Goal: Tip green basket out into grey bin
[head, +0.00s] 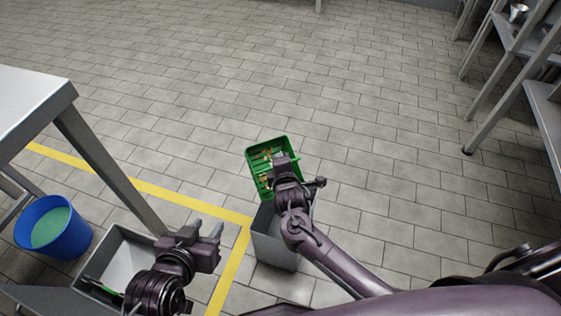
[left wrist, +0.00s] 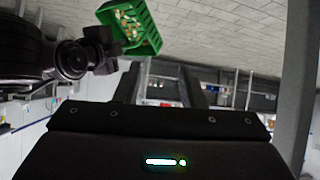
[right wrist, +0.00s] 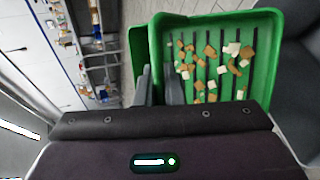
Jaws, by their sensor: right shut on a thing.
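The green basket (head: 252,165) is in the head view, held over the back of the grey bin (head: 276,253). It is tilted, and brown and whitish pieces (right wrist: 212,62) lie inside on its slatted floor. My right gripper (head: 283,163) is shut on the basket's wall; the right wrist view shows its fingers against the green basket (right wrist: 264,60). The arm hides part of the bin's opening, so I cannot see what is in it. My left gripper (head: 207,229) is open and empty, left of the bin. The left wrist view also shows the basket (left wrist: 145,28).
A blue bucket (head: 76,236) with a greenish inside stands at the left by a table (head: 30,95). A grey open container (head: 128,240) is beside my left gripper. Yellow floor tape (head: 170,195) runs left of the bin. Shelving (head: 520,50) is at the right. The tiled floor behind is clear.

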